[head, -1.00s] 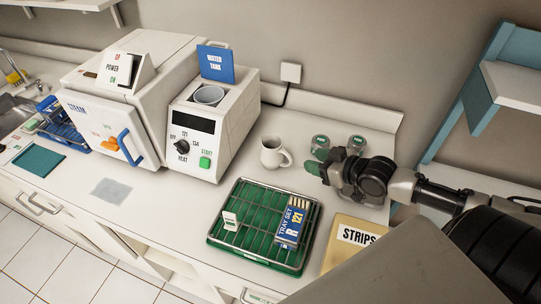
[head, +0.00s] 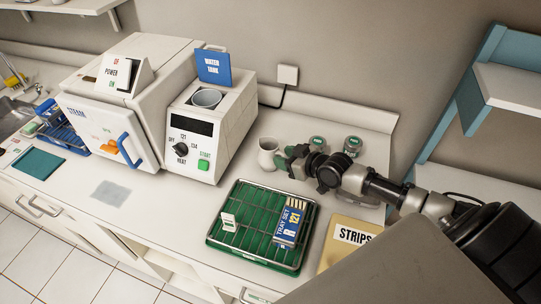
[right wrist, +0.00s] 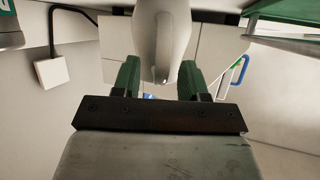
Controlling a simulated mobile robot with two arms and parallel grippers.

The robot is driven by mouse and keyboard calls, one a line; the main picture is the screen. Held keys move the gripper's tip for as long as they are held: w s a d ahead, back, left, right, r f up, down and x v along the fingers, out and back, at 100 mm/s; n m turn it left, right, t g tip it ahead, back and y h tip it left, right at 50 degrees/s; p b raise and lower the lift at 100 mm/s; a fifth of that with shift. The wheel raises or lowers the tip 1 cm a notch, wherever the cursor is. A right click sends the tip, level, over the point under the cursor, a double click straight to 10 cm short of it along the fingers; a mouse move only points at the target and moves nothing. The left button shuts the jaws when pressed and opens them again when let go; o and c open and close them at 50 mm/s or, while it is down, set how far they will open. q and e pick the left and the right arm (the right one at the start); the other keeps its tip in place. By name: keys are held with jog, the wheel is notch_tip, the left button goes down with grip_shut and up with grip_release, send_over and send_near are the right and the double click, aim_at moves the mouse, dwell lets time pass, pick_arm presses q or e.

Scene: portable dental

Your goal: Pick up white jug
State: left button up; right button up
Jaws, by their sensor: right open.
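The white jug (head: 267,152) stands upright on the counter, right of the white machine with the dial. My right gripper (head: 285,158) is at the jug's right side, over its handle side, and partly hides it. In the right wrist view the jug (right wrist: 163,35) is between the two green fingertips of my right gripper (right wrist: 160,78), with its handle pointing toward the gripper. The fingers are open, with a gap on each side of the handle. My left gripper is not in view.
Two green-lidded jars (head: 317,144) stand behind my right gripper. A green tray (head: 240,252) with a rack and a blue box (head: 290,222) lies in front. A yellow STRIPS packet (head: 345,240) lies to its right. The dial machine (head: 190,150) stands close left of the jug.

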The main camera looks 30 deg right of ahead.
jog(key=shift+w+f, duration=0.1)
jog(key=shift+w, duration=0.05)
jog(key=shift+c, duration=0.7)
grip_shut()
jog(key=shift+r, duration=0.25)
jog(key=shift+r, duration=1.35)
jog(key=s+d+r, duration=0.1)
jog(key=s+r, duration=0.7)
jog(key=s, duration=0.3)
jog(key=shift+s+b, duration=0.25)
jog(key=shift+b, duration=0.2)
jog(key=shift+d, duration=0.1)
